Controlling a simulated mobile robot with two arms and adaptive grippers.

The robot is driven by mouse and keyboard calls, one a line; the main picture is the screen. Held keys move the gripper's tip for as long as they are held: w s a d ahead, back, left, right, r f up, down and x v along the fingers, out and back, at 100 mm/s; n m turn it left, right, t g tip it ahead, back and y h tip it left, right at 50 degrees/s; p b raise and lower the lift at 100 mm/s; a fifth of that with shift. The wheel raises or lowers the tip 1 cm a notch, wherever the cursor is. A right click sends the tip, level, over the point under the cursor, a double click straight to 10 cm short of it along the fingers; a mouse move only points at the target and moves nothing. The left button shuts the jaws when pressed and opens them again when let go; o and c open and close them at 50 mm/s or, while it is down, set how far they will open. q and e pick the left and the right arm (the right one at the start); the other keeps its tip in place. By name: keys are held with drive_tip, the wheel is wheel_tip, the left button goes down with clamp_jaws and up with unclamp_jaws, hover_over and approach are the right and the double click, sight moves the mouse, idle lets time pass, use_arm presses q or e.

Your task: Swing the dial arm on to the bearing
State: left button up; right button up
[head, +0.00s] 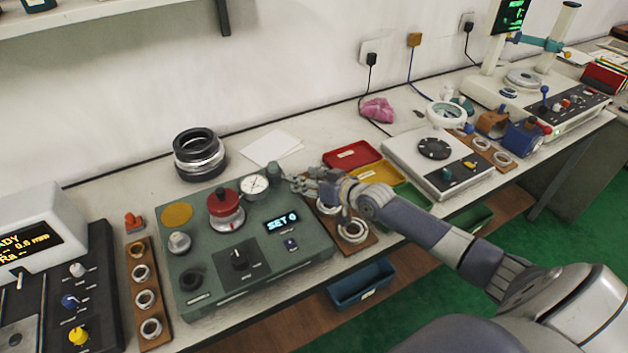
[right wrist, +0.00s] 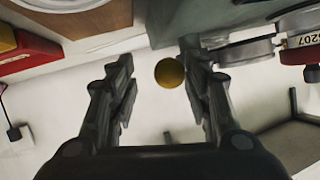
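The green gauge box (head: 255,265) stands on the bench with "SET 0" on its display. A round white dial (head: 255,187) sits near its back right, beside a red-topped cap (head: 224,204) over a silver ring, likely the bearing. In the right wrist view the red cap (right wrist: 300,50) is marked "6207", and a grey round housing (right wrist: 248,52) is beside it. My right gripper (head: 288,178) is at the box's back right corner, next to a grey post (head: 274,169). Its fingers are apart, with a gold ball (right wrist: 170,73) seen between them, nearer the right-hand finger; contact is unclear.
Loose rings on a wooden board (head: 355,240) lie below my right arm. Red (head: 352,154) and yellow trays stand to the right. A stack of dark rings (head: 199,155) stands behind the box. Another ring board (head: 147,300) lies left of it. White paper (head: 270,147) lies flat behind.

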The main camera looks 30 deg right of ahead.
drive_tip(key=v, duration=1.2)
drive_tip(key=shift+d, duration=0.1)
idle(0.7)
